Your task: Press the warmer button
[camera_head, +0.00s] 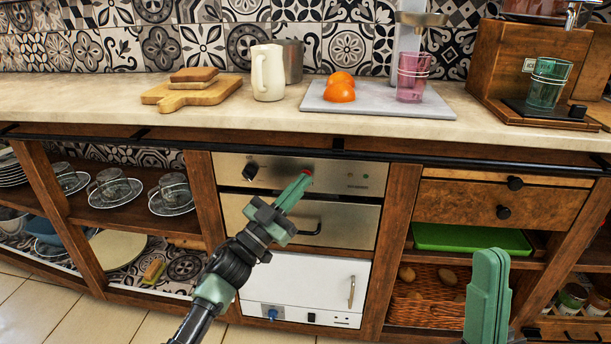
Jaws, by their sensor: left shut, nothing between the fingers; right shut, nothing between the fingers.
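A built-in steel oven (346,215) with a black knob and a dark handle sits under the counter. Its control panel (345,177) has a small red spot and small marks at its right. Below it is a white-fronted unit (312,278) with an upright handle, a blue knob (272,314) and a small dark button (311,317). I cannot tell which of the two is the warmer. My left gripper (301,181) is shut and empty, its tip overlapping the red spot; contact cannot be told. My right gripper (487,262) is shut and empty in front of the basket shelf.
A dark rail (110,136) runs along the counter's front edge. Open shelves with glass cups (113,186) lie left; drawers (500,207) and a wicker basket lie right.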

